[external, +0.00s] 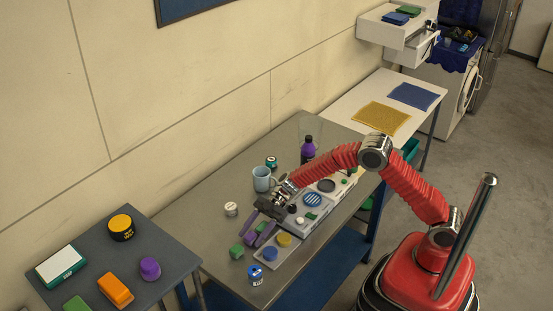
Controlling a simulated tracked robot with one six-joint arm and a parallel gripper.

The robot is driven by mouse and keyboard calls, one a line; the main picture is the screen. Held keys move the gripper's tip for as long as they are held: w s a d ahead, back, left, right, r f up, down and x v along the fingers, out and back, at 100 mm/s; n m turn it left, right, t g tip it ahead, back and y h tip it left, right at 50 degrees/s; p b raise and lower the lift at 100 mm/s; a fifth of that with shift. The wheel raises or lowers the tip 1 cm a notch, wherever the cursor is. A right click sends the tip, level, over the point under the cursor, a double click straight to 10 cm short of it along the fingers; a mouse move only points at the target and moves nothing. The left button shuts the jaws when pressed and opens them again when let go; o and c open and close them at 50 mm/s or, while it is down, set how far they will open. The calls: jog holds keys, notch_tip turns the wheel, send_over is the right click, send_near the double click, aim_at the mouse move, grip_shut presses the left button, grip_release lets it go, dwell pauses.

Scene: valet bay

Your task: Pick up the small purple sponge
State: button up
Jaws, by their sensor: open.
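My gripper (257,236) is open over the near part of the grey workbench (222,232), pointing down and left. Two slim purple shapes show at its end; I cannot tell for certain whether they are its fingers or whether a purple piece lies between them. A small rounded purple item (150,268) sits on the dark side table (178,252) at the left, well apart from my gripper. It may be the purple sponge, but its texture is too small to tell. A green block (237,251) lies beside my gripper's tips.
A tray with blue (269,254) and yellow (284,240) round pieces is right of my gripper. A blue-grey mug (262,180), white jar (231,209), purple bottle (307,152) and blue can (255,275) stand around. An orange block (116,291) and black-yellow tub (121,228) share the side table.

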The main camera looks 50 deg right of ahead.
aim_at(252, 233)
jog(key=shift+c, duration=0.6)
jog(key=c, duration=1)
jog(key=shift+r, duration=0.1)
notch_tip(252, 233, up, 10)
jog(key=shift+f, duration=0.1)
dwell(0.5)
